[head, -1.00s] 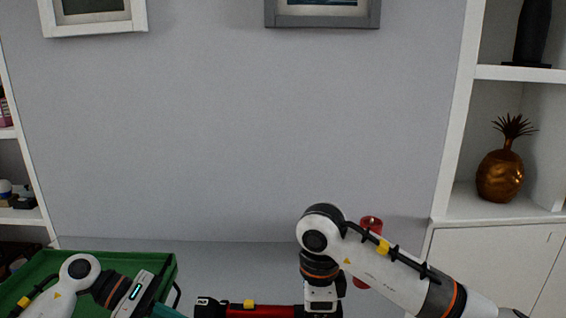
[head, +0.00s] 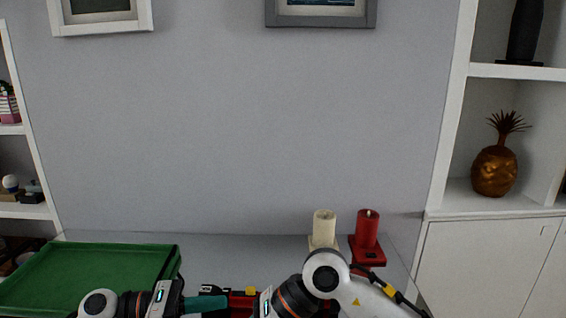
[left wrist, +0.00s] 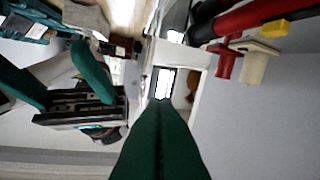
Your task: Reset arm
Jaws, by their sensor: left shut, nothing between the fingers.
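My left gripper (head: 222,301) reaches in low from the left in the head view, its teal fingers shut and empty. In the left wrist view its dark green fingers (left wrist: 161,108) lie together in the middle foreground.
A green tray (head: 95,246) stands at the lower left. A red bar-like object (head: 241,304) with a yellow part lies near my left fingers. Shelves flank both sides.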

